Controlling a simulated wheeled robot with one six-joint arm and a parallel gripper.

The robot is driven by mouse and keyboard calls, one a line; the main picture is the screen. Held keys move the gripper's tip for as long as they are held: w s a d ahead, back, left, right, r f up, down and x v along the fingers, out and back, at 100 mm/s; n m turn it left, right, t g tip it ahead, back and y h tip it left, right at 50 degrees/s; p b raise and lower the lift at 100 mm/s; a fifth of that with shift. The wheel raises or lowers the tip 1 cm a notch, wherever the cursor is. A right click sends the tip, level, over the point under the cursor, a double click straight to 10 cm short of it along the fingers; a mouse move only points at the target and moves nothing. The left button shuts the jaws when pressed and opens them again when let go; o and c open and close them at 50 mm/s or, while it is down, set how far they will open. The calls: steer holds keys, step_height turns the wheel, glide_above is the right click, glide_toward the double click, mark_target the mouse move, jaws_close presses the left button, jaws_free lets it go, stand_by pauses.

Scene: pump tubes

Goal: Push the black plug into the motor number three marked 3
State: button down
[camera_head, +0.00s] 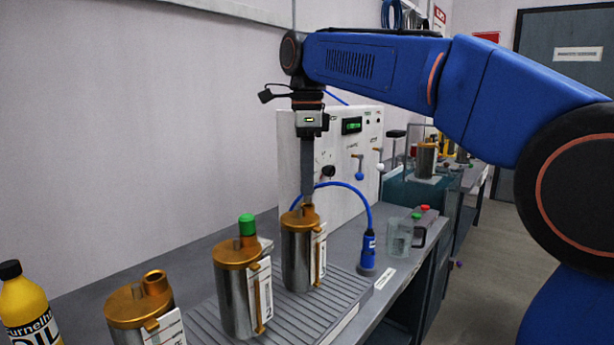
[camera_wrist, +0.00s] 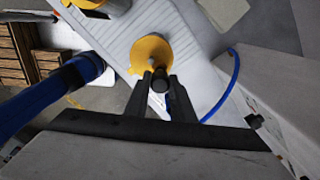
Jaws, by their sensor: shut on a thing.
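My gripper (camera_head: 307,198) points straight down over the gold-lidded motor (camera_head: 297,250) on the right of the grooved tray (camera_head: 330,318). In the wrist view its two fingers (camera_wrist: 160,84) are shut on a black plug (camera_wrist: 158,76), at the edge of the motor's yellow lid (camera_wrist: 147,50). The plug is hidden in the head view, where the fingertips meet the motor's short neck. I cannot tell how deep the plug sits. The motor to its left (camera_head: 236,295) carries a green plug (camera_head: 247,225). The nearest motor (camera_head: 140,312) has an open neck.
A yellow oil bottle (camera_head: 28,308) stands at the front left. A blue hose (camera_head: 352,188) arches to a blue fitting (camera_head: 367,252) right of the tray. A white control panel (camera_head: 345,165) stands behind. A clear container (camera_head: 398,237) stands farther right.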

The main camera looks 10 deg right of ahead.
steer(key=shift+f, duration=1.35)
steer(key=c, duration=1.4)
jaws_free()
steer(key=shift+c, duration=0.2)
steer(key=shift+r, duration=0.1)
step_height(320, 180, up, 12)
steer(key=shift+f, duration=0.1)
steer(key=s+d+f+n+t, duration=0.2)
steer(key=s+d+f+n, duration=0.9)
steer(key=d+f, duration=0.4)
steer(key=s+d+f+n+t, duration=0.1)
steer(key=s+d+f+n, duration=0.2)
steer(key=s+f, duration=0.4)
steer(key=s+d+f+n+t, duration=0.1)
steer(key=s+d+f+n, duration=0.3)
steer(key=f, duration=1.2)
steer(key=s, duration=0.4)
steer(key=shift+s+d+f+t, duration=0.15)
steer(key=shift+s+d+t, duration=0.1)
steer(key=shift+t, duration=0.15)
